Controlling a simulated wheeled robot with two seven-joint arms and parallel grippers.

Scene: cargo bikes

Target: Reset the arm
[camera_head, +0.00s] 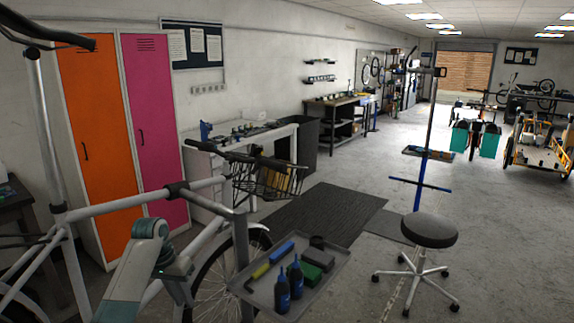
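My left arm (132,282), grey and teal, comes in at the lower left and bends at a round joint. My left gripper (178,288) appears only as a small pale part beside this joint, low in front of the bike's wheel. Its fingers cannot be made out, so I cannot tell whether it is open or holds anything. My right arm and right gripper are not in view.
A white bike frame (115,204) stands close behind my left arm. A grey tray (324,287) with blue bottles (282,291), a green box (319,259) and tools is just right. A black stool (429,230) stands farther right.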

